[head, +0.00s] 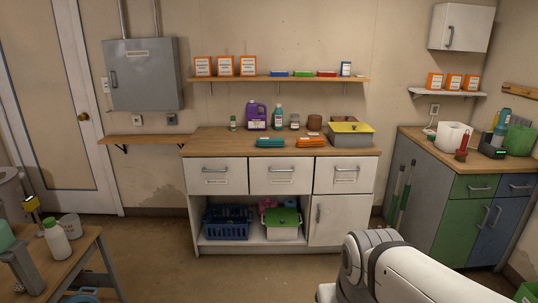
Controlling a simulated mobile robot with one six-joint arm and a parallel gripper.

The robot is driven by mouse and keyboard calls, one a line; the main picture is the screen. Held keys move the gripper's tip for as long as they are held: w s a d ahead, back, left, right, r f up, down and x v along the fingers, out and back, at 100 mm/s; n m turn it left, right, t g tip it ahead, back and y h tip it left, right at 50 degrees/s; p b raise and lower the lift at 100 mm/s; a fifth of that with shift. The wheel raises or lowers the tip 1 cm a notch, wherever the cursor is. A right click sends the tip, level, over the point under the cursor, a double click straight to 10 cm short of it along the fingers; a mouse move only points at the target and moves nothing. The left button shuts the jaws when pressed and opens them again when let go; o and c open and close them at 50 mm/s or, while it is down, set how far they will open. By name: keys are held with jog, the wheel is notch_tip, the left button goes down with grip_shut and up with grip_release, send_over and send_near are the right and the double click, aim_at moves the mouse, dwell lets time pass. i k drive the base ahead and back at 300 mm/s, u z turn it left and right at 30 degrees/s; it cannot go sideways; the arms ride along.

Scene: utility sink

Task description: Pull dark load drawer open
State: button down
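Three white drawers sit in a row under the wooden counter: the left drawer (216,176), the middle drawer (282,176) and the right drawer (343,176). Each has a bar handle and a small label, too small to read, so I cannot tell which is the dark load drawer. All three look shut. A green drawer (474,188) and a blue drawer (515,187) on the right-hand cabinet also look shut. My white arm shows at the lower right, in front of the cabinets. My gripper is not in view.
Below the drawers, an open shelf holds a blue basket (227,223) and a green-lidded box (282,222), beside a white cupboard door (339,219). Bottles and a yellow-lidded grey box (351,135) stand on the counter. A small table (75,262) is at lower left. The floor between is clear.

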aim_at(332, 174)
jog(key=i, duration=0.7)
jog(key=z, duration=0.9)
jog(key=i, duration=0.3)
jog(key=z, duration=0.4)
jog(key=i, duration=1.9)
jog(key=u, duration=0.7)
